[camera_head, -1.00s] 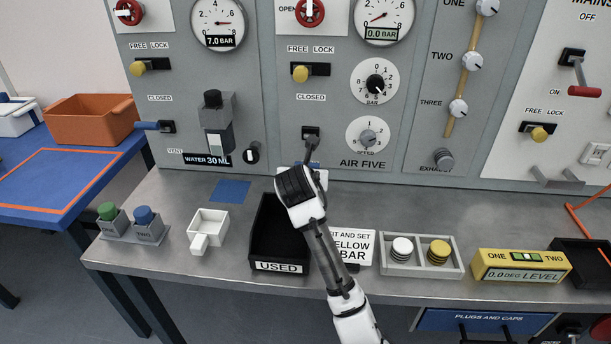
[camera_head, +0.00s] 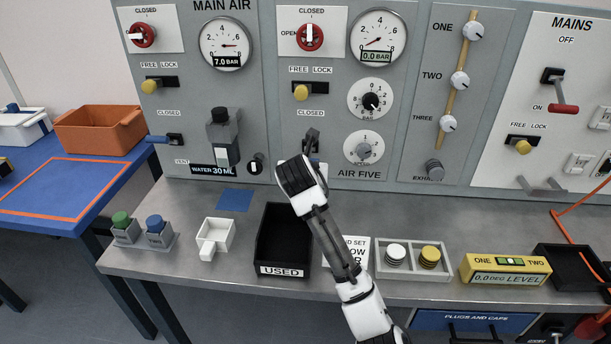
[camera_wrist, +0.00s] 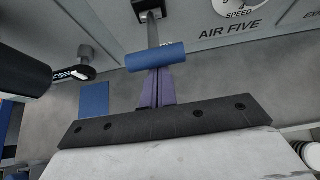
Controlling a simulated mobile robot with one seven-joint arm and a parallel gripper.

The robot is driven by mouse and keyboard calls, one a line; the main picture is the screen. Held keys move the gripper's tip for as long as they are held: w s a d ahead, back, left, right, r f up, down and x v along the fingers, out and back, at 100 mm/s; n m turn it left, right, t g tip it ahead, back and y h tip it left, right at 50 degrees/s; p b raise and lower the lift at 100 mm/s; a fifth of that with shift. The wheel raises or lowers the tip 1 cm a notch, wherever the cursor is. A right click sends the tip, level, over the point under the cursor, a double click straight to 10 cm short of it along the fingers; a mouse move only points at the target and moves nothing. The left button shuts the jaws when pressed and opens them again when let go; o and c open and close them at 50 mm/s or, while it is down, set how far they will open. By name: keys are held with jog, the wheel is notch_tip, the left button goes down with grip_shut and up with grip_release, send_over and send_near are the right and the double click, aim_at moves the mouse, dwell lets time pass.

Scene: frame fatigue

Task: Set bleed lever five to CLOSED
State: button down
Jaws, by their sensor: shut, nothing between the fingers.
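Bleed lever five (camera_head: 312,142) is on the air five panel, under its CLOSED label (camera_head: 311,113). In the wrist view its blue handle (camera_wrist: 155,57) lies crosswise at the end of a grey arm hanging from the dark pivot block (camera_wrist: 149,9). My gripper (camera_wrist: 157,72) is shut and empty, its purple-grey fingers directly below the handle in that view. The handle hides the fingertips, so I cannot tell whether they touch it. In the head view my gripper (camera_head: 300,174) covers the lower part of the lever.
The left panel has a similar blue lever (camera_head: 160,139) pointing left. The water unit (camera_head: 222,135) and a dark knob (camera_head: 256,163) are left of lever five. The speed dial (camera_head: 364,148) is right of it. The black USED bin (camera_head: 283,271) is below my arm.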

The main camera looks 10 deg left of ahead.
jog(key=shift+w+r+p, duration=0.1)
jog(key=shift+r+p, duration=0.2)
jog(key=shift+r, duration=0.85)
jog(key=shift+r+p, duration=0.6)
jog(key=shift+r, duration=0.15)
